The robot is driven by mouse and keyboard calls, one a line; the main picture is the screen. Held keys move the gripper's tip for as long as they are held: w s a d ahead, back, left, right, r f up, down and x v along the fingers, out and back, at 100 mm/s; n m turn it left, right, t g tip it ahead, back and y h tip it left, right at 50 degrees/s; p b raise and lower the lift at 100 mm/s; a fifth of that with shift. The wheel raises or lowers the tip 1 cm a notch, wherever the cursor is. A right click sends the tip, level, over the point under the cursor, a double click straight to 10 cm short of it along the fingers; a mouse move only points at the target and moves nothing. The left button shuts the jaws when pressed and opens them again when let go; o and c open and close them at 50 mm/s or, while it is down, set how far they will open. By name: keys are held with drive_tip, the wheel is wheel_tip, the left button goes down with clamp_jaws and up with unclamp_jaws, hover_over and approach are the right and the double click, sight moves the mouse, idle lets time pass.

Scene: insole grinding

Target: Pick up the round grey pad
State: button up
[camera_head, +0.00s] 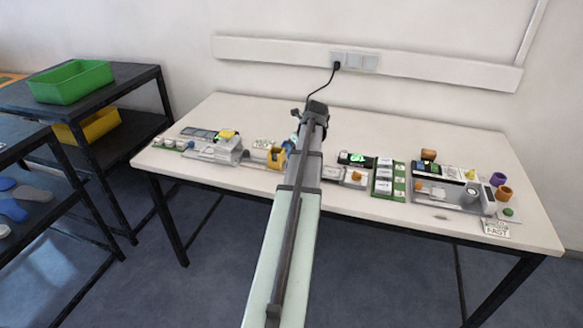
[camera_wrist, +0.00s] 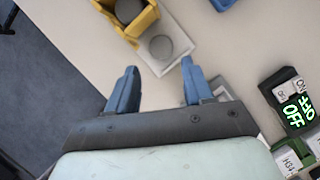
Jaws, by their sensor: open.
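A round grey pad (camera_wrist: 161,47) lies on a flat white plate (camera_wrist: 181,42) in the wrist view, beside a yellow holder (camera_wrist: 146,20). Another dark grey round piece (camera_wrist: 128,9) sits inside the holder. My gripper (camera_wrist: 160,64) is open and empty, with its two blue fingers apart. The pad shows just beyond the fingertips, between their lines; the height gap cannot be told. In the head view the yellow holder (camera_head: 276,158) stands left of my arm. I cannot make out the pad there.
A device with a lit green OFF display (camera_wrist: 297,112) is at the right of the wrist view. On the table (camera_head: 395,125) several small devices stand left and right of my arm. The back of the table is mostly clear. A green bin (camera_head: 72,82) is on the left shelf.

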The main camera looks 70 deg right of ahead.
drive_tip(key=shift+x, duration=3.4)
drive_tip(key=shift+d, duration=0.1)
drive_tip(key=c, duration=0.8)
